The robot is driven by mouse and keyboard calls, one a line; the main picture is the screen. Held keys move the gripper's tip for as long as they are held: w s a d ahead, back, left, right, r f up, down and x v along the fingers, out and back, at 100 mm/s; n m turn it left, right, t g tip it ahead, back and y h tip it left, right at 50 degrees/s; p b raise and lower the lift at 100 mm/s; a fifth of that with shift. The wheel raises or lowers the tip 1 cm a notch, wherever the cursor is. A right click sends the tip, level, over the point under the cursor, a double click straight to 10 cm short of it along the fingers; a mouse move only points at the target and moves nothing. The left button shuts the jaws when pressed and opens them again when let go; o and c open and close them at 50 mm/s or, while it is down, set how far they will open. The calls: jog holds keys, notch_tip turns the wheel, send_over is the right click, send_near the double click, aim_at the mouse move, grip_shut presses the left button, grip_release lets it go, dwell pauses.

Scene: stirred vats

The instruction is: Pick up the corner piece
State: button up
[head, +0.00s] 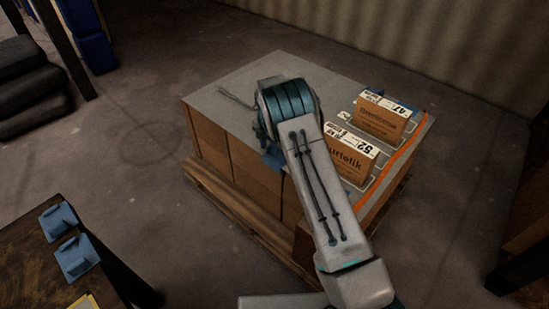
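Two blue angled pieces, which look like corner pieces, lie on the dark table at the lower left: one farther back (58,219) and one nearer (77,257). They are apart from each other. My arm reaches from the bottom right over a pallet stack, far to the right of these pieces. My gripper cannot be made out; the arm's teal joint and pale link cover that area. A small patch of blue shows beside the joint, but I cannot tell what it is.
The stack of brown cartons (257,181) has a grey top and stands on a wooden pallet (226,207). Two labelled boxes (381,118) (345,156) stand on its right part, near an orange strip (396,157). Bare floor (130,140) lies between table and stack.

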grip_shut()
notch_tip(320, 180, up, 10)
jog(key=p, duration=0.1)
dwell(0.5)
